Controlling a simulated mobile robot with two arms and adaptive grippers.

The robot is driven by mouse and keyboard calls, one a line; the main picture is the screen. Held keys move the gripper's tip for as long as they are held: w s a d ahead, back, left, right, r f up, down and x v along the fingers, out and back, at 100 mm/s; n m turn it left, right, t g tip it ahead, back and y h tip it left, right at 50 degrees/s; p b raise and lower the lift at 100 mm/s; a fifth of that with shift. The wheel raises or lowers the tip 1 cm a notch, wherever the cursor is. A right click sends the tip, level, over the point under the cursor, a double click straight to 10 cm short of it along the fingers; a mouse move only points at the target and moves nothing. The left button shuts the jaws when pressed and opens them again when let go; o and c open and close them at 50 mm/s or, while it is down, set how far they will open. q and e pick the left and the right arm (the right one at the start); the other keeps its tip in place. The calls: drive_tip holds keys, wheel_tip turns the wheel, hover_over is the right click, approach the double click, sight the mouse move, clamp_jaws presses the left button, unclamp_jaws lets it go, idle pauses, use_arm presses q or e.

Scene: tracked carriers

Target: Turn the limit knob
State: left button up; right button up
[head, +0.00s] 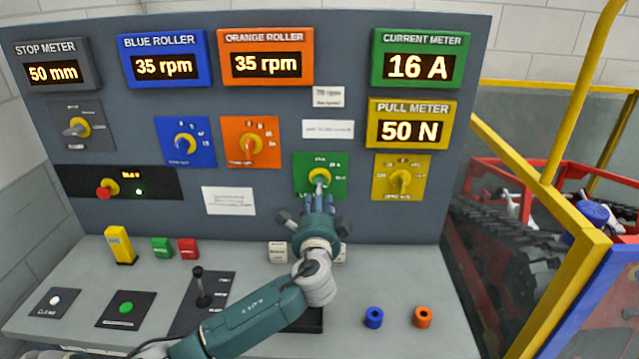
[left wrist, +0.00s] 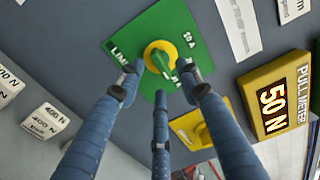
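The limit knob (head: 319,178) is yellow with a green pointer and sits on a green plate (head: 337,165) on the grey upright panel. The knob (left wrist: 160,57) also shows in the left wrist view, with "LIMIT" and "20 A" on its plate. My left gripper (head: 319,202) is just below and in front of the knob. In the left wrist view its three blue fingers (left wrist: 162,88) are spread apart with nothing held between them. Their tips are close to the knob; I cannot tell whether any touches it. The current meter (head: 417,58) reads 16 A. My right gripper is not in view.
Other dials stand on the panel, with a yellow one (head: 400,177) right of the green plate. Pale weight blocks (head: 278,252) lie beside my wrist. A yellow railing (head: 538,190) stands right.

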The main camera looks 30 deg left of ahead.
use_arm(q)
drive_tip(key=shift+p+x, duration=0.4)
drive_tip(key=shift+x, duration=2.3)
drive_tip(key=shift+f, duration=0.2)
clamp_jaws()
